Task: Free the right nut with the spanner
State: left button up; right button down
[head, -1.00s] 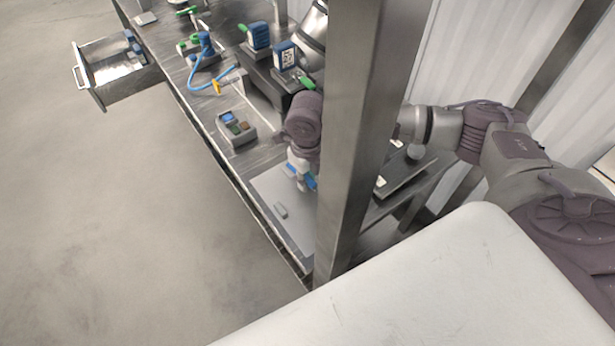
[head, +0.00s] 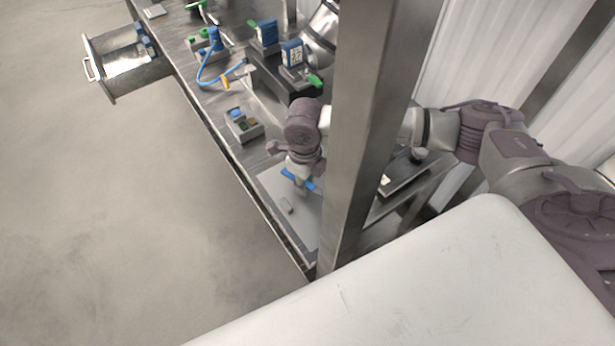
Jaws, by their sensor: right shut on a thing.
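My right gripper (head: 301,187) points down over the grey mat at the near end of the bench. It is shut on a blue bar (head: 312,181), which sticks out on both sides of the fingers. I cannot tell from its shape whether this is the spanner. I cannot make out the right nut; the upright post hides part of the bench. My left gripper is not in view.
A grey upright post (head: 367,130) stands in front of the bench. An open drawer (head: 125,72) juts out left. The floor at left is clear.

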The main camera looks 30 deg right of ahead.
jog(key=shift+s+a, duration=0.15)
jog(key=shift+a, duration=0.05)
jog(key=shift+s+a+n+p, duration=0.45)
jog(key=shift+a+n+p, duration=0.15)
jog(key=shift+n, duration=0.5)
jog(key=shift+a, duration=0.1)
jog(key=shift+s+a+n+p, duration=0.45)
jog(key=shift+s+a+n, duration=0.15)
jog(key=shift+n, duration=0.3)
